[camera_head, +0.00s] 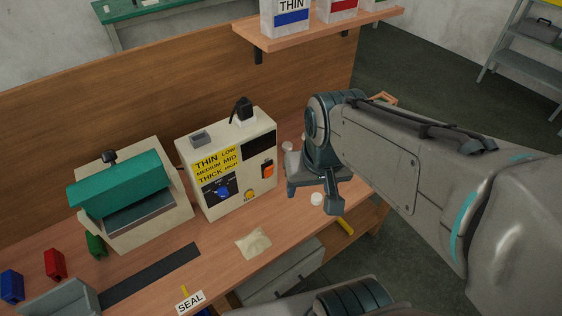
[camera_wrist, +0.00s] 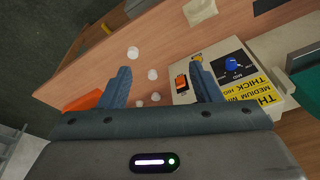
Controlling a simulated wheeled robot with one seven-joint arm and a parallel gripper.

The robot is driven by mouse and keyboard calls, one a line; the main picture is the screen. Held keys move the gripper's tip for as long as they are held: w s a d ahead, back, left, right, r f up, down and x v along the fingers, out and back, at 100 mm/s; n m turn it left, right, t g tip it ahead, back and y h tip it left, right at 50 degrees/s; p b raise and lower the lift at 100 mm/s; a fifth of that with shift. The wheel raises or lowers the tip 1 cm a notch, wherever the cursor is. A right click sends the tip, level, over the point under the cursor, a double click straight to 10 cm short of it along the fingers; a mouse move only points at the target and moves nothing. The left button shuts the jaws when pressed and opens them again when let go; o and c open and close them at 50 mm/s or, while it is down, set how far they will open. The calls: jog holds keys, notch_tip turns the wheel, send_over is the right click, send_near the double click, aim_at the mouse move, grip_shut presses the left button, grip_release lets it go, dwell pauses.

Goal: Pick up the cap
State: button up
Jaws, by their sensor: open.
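Several small white round caps lie on the wooden table near the control box. In the wrist view one cap (camera_wrist: 133,52) is farthest out, another cap (camera_wrist: 153,74) shows between the fingers, and more lie closer in, such as one cap (camera_wrist: 155,97). In the head view one cap (camera_head: 316,199) shows by the fingertips and another cap (camera_head: 287,147) sits behind the wrist. My gripper (camera_head: 312,198) is open and empty above the table, pointing down; its spread fingers (camera_wrist: 161,68) also show in the wrist view. The height gap to the caps is hard to tell.
The cream control box (camera_head: 205,190) with THIN, MEDIUM and THICK labels stands just left of my gripper. A shelf (camera_head: 320,35) with boxes hangs above. The table's front edge is near.

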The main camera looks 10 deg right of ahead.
jog(key=w+d+f+m+g+y+b, duration=0.1)
jog(key=w+d+f+m+g+b, duration=0.1)
jog(key=w+f+m, duration=0.3)
jog(key=m+g+h+b, duration=0.2)
jog(key=m+b, duration=0.3)
jog(key=m, duration=1.6)
send_near(317, 196)
jog(key=f, duration=0.1)
jog(key=f+b, duration=0.1)
jog(key=f, duration=0.1)
jog(key=shift+s+a+f+b, duration=0.25)
jog(key=shift+s+a+b, duration=0.05)
jog(key=shift+s+b, duration=0.05)
jog(key=f, duration=0.2)
jog(key=d+f+b, duration=0.1)
jog(key=f, duration=0.2)
jog(key=shift+s+f, duration=0.1)
jog(key=shift+s, duration=0.05)
jog(key=c, duration=1.1)
